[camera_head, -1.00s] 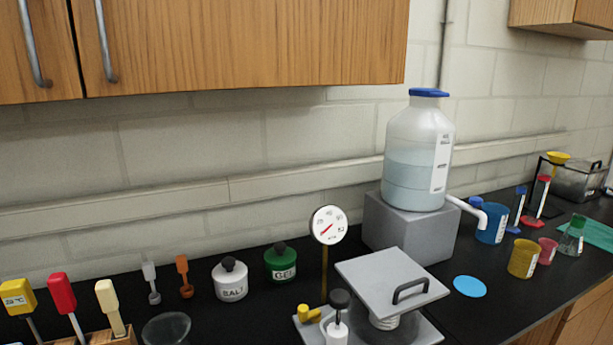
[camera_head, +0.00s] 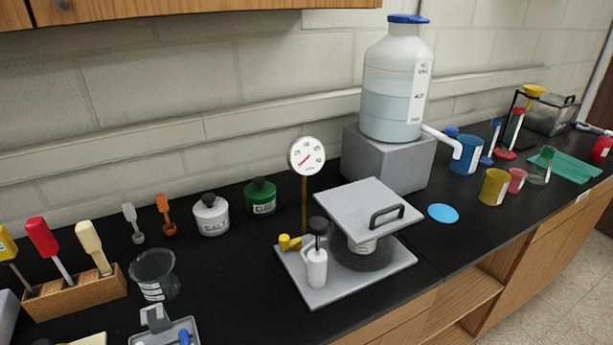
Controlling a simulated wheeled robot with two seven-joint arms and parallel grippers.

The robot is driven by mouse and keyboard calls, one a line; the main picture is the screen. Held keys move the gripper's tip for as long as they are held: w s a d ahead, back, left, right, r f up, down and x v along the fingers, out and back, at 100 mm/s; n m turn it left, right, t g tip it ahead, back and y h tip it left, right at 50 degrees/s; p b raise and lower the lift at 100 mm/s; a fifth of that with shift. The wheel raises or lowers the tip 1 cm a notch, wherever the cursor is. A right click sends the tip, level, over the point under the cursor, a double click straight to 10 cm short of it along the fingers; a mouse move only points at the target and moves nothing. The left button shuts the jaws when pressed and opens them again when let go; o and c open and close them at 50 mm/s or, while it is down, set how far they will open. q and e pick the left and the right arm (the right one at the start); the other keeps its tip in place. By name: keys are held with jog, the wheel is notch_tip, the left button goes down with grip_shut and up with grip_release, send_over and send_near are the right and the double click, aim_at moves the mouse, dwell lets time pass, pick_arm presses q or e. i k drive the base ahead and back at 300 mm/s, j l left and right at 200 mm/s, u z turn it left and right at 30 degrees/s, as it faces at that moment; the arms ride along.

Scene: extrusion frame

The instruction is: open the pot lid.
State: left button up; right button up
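The pot's lid (camera_head: 367,210) is a flat grey square plate with a dark handle (camera_head: 387,215) on its right part. It lies over a dark round pot body (camera_head: 362,255), which stands on a grey square base plate (camera_head: 333,292). A dial gauge (camera_head: 306,156) on a brass stem, a yellow fitting (camera_head: 290,242) and a white cylinder with a black knob (camera_head: 317,262) stand beside the lid on its left. Neither of my grippers is in view.
A large bottle (camera_head: 393,90) with a spout stands on a grey block (camera_head: 385,163) behind the pot. A blue disc (camera_head: 443,213) lies right of the lid. A glass beaker (camera_head: 155,273) and a wooden tool rack (camera_head: 75,297) are at left. The black counter's front edge is close to the base plate.

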aim_at(366, 209)
jog(key=z, duration=0.4)
jog(key=k+j+z, duration=0.1)
jog(key=j+z, duration=0.15)
jog(key=z, duration=0.15)
jog(key=k+j+z, duration=0.1)
jog(key=z, duration=0.3)
jog(key=k+j+z, duration=0.2)
jog(key=z, duration=0.2)
jog(key=j, duration=0.1)
